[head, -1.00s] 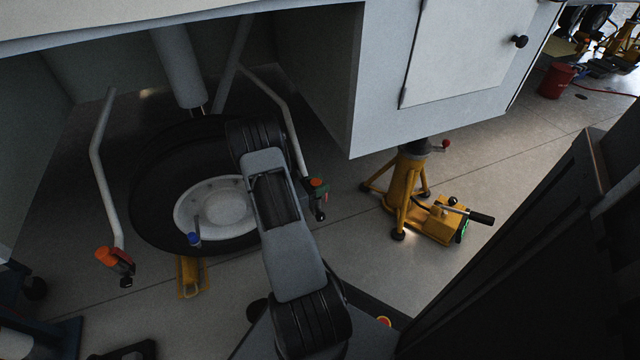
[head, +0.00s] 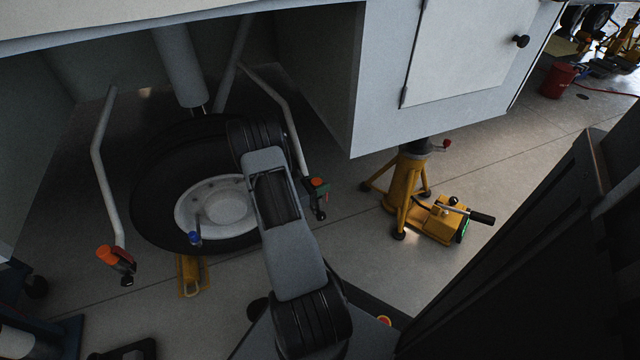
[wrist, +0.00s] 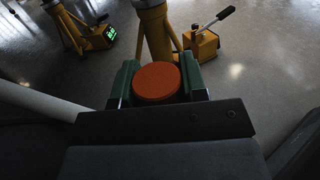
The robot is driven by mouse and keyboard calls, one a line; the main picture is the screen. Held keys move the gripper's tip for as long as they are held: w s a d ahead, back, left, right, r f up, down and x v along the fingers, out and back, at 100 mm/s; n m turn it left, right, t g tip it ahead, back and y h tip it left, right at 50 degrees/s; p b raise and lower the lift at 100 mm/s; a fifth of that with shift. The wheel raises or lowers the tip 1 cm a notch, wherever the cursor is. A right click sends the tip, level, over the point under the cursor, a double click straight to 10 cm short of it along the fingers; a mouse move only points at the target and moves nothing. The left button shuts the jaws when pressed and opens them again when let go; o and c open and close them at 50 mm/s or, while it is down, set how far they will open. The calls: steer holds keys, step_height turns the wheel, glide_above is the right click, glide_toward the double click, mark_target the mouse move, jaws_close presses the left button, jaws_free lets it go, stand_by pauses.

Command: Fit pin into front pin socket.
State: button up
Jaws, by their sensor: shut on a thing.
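The pin shows as a round orange head in the wrist view (wrist: 157,82), seated between two green blocks. My gripper (wrist: 157,92) is shut on the pin; the dark bar of the hand crosses just below. In the head view the orange head (head: 317,183) shows small, beside the lower end of the right grey strut (head: 285,105), with green and black parts under it. My arm hides most of the gripper there. The pin's shank and the socket opening are hidden, so I cannot tell how deep the pin sits.
A left strut (head: 97,160) ends in a second orange-capped fitting (head: 106,255). A yellow jack stand (head: 405,185) and yellow pump (head: 438,220) stand right on the floor. The white hull (head: 370,110) overhangs the space.

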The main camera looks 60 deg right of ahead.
steer(key=shift+f, duration=0.15)
steer(key=shift+r, duration=0.3)
steer(key=shift+r+p, duration=0.5)
steer(key=shift+p, duration=0.1)
steer(key=shift+f+b, duration=0.4)
steer(key=shift+f, duration=0.2)
stand_by(1.5)
steer(key=shift+r+p, duration=0.6)
steer(key=shift+r, duration=0.05)
stand_by(0.5)
steer(key=shift+f+b, duration=0.55)
steer(key=shift+f, duration=0.25)
stand_by(0.4)
steer(key=o, duration=0.7)
